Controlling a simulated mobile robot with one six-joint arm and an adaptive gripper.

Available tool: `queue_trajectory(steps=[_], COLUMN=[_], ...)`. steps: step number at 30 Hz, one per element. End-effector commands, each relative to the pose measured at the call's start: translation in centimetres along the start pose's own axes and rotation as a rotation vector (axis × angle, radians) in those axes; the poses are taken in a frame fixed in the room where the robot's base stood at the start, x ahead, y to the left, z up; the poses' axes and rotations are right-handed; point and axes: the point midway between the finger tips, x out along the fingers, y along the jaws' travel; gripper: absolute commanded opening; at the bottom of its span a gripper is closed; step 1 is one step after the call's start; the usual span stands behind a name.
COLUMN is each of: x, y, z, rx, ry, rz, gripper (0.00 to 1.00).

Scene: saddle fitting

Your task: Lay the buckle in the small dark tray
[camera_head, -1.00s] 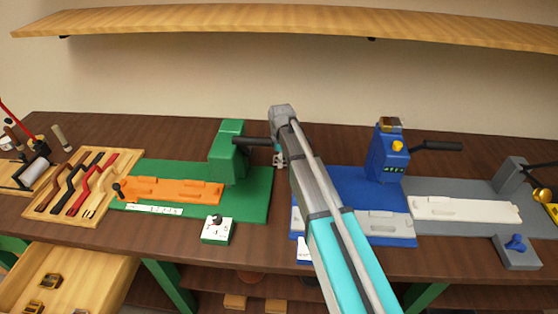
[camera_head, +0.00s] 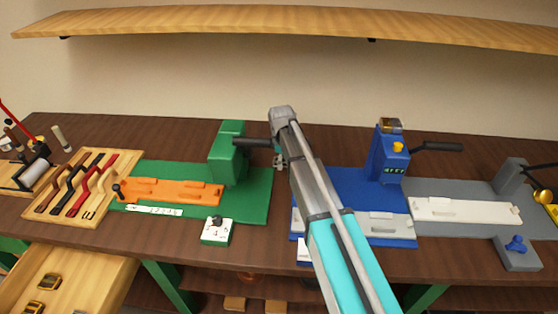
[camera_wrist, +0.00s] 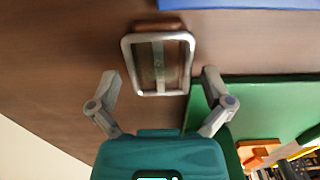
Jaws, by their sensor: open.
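The buckle (camera_wrist: 189,66), a silver rectangular frame with a centre bar, shows in the wrist view over the dark brown bench between the blue and green bases. A brown piece (camera_wrist: 158,27) shows at its far edge. My gripper (camera_wrist: 160,80) is open, its two grey fingers apart on either side of the buckle's near end. I see no finger contact with it. In the head view my gripper (camera_head: 279,161) is small and partly hidden by my arm, which also covers the buckle. I cannot clearly pick out the small dark tray.
A green fixture (camera_head: 258,190) with an orange plate stands left of my arm. A blue fixture (camera_head: 352,184) and a grey one (camera_head: 458,190) stand right. A wooden tool tray (camera_head: 112,183) and an open drawer (camera_head: 92,278) are at left. A shelf (camera_head: 250,25) runs above.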

Motion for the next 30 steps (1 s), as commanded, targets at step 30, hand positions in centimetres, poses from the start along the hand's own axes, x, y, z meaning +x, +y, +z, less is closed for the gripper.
queue_trajectory(steps=[30], x=[-7.4], y=[0.0], z=[0.1], rx=[0.001], ry=[0.0], rz=[0.0], gripper=[1.0])
